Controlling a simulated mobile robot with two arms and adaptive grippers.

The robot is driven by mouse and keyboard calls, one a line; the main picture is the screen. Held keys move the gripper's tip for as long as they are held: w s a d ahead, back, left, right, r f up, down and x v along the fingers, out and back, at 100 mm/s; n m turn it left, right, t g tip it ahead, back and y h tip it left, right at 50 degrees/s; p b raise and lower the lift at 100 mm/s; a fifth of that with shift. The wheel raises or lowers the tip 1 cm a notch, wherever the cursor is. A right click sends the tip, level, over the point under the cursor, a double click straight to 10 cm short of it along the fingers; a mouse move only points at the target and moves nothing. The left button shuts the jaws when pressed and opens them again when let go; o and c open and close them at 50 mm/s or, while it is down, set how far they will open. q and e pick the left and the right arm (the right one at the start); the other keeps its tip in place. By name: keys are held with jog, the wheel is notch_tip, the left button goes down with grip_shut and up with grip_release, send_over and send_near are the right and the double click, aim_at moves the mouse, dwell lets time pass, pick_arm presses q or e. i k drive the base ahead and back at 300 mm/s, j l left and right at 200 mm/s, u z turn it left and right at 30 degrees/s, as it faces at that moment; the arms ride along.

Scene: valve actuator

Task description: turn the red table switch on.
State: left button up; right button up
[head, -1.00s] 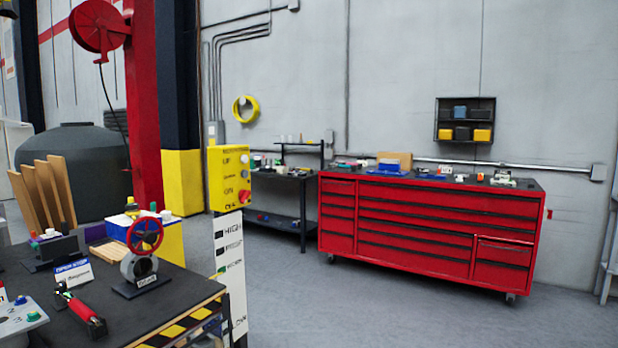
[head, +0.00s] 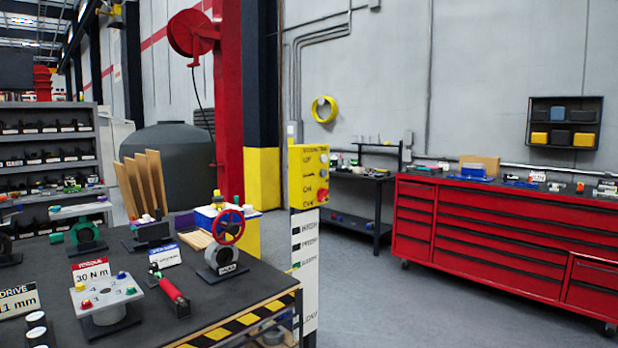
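A black-topped work table (head: 240,285) with a yellow-and-black striped front edge stands at the lower left of the head view. A red lever-like handle (head: 174,293) with a dark end lies tilted on it, near the front. Behind it to the right stands a grey valve (head: 222,258) with a red-rimmed handwheel (head: 229,226). I cannot tell for sure which red part is the table switch, or whether it is on or off. Neither of my grippers shows.
A grey plate with coloured knobs (head: 106,296) and several small fixtures stand on the table. A yellow control box (head: 309,170) on a white post is just beyond its right corner. A red tool cabinet (head: 490,245) is at the right. The floor (head: 400,310) between is clear.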

aim_at(322, 193)
jog(key=i+l, duration=0.15)
jog(key=i, duration=0.2)
jog(key=i+l+u, duration=0.1)
jog(key=i, duration=0.3)
jog(key=i+l, duration=0.3)
jog(key=i+j+u, duration=0.05)
